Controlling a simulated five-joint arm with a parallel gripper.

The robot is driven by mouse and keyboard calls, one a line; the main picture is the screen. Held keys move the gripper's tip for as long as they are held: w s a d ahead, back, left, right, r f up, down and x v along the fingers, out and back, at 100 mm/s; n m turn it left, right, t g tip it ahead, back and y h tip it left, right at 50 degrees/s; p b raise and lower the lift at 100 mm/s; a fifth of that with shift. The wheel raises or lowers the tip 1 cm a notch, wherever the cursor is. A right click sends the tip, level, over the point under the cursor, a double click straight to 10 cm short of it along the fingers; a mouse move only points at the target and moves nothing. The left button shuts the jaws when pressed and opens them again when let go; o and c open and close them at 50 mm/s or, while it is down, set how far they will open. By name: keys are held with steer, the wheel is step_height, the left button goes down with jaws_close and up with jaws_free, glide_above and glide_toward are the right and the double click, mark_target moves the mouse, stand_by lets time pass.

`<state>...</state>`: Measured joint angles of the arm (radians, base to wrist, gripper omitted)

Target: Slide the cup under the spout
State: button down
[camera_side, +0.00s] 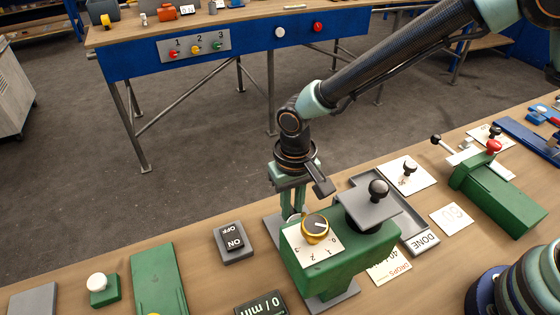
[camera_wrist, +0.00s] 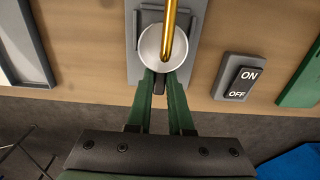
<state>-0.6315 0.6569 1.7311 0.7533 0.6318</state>
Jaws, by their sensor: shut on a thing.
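The cup (camera_wrist: 149,50) is a pale round vessel seen from above in the wrist view, standing on a grey base plate (camera_wrist: 133,72). A small dark tab, seemingly its handle, lies between the green fingers of my gripper (camera_wrist: 161,82), which are shut on it. The gold spout (camera_wrist: 169,22) reaches over the cup, its end overlapping the cup's middle in this view. In the side view my gripper (camera_side: 292,208) points down behind the green dispenser (camera_side: 345,265), which hides most of the cup. A gold-rimmed dial (camera_side: 315,227) sits on the dispenser.
An ON/OFF rocker switch (camera_side: 233,240) stands left of the dispenser. A green lever block (camera_side: 497,195) is further right.

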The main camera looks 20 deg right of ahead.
steer(key=shift+s, duration=0.2)
stand_by(0.5)
steer(key=shift+c, duration=0.9)
jaws_free()
steer(key=shift+r, duration=3.45)
